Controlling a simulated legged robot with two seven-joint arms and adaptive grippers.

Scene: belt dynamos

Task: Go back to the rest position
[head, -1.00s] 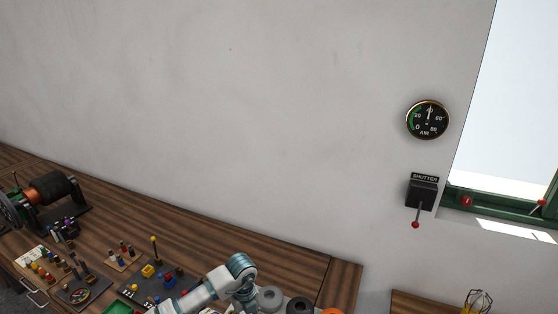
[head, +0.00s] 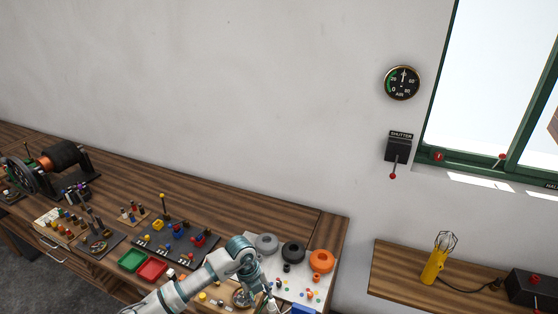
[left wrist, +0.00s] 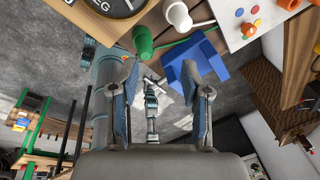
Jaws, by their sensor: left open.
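My left arm, white and teal, comes in from the bottom of the head view, and its gripper (head: 272,304) hangs at the bench's front edge, partly cut off by the frame. In the left wrist view the gripper (left wrist: 162,78) has its two fingers wide apart with nothing held between them. Grey floor and part of a blue bin (left wrist: 205,75) show beyond the fingers.
The wooden bench (head: 275,212) carries a green tray (head: 132,260), a red tray (head: 151,270) and grey, black and orange (head: 321,261) round pieces. A shutter lever (head: 393,175) and an air gauge (head: 402,83) are on the wall. A yellow lamp (head: 434,267) stands on a separate shelf.

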